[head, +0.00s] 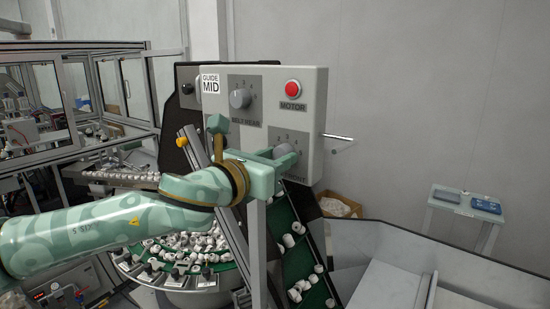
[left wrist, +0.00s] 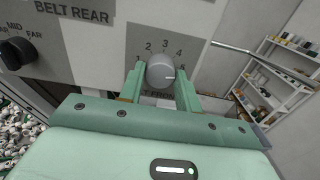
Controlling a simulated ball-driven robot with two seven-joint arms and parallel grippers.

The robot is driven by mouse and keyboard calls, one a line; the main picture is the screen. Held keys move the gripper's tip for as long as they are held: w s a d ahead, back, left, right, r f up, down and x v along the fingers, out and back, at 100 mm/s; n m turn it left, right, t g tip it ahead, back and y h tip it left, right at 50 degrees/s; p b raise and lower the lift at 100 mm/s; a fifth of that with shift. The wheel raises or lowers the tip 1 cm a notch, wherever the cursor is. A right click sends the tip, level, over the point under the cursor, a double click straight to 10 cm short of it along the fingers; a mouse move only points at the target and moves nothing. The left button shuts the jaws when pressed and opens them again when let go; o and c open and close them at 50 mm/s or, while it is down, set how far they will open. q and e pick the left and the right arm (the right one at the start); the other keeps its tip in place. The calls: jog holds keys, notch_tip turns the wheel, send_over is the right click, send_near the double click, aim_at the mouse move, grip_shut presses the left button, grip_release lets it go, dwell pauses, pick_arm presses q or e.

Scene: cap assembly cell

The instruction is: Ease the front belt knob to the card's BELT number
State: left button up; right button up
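The front belt knob (left wrist: 160,72) is a round grey dial low on the grey control box (head: 313,105). Its light mark points right, near the high end of its number scale. My left gripper (head: 281,156) is at this knob, with one finger on each side in the left wrist view (left wrist: 160,80). The fingers lie close to the knob's sides; I cannot tell whether they press on it. The front label is partly hidden by the gripper. A white card (head: 210,84) reads GUIDE MID; I can read no BELT number on it. My right gripper is not in view.
The rear belt knob (head: 240,98) and the red motor button (head: 293,88) are higher on the box. A metal rod (head: 338,137) sticks out at its right. Below are a green belt (head: 297,262) and a round feeder (head: 200,268) with white caps.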

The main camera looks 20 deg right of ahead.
pick_arm(q)
jog(key=shift+c, duration=0.7)
jog(key=n+p, duration=0.2)
jog(key=n, duration=0.1)
jog(key=shift+r, duration=0.1)
jog(key=n+p, duration=0.3)
jog(key=n, duration=0.1)
jog(key=shift+n, duration=0.3)
jog(key=n+p, duration=0.3)
jog(key=n, duration=0.2)
jog(key=shift+n+p, duration=1)
jog(key=shift+n, duration=0.5)
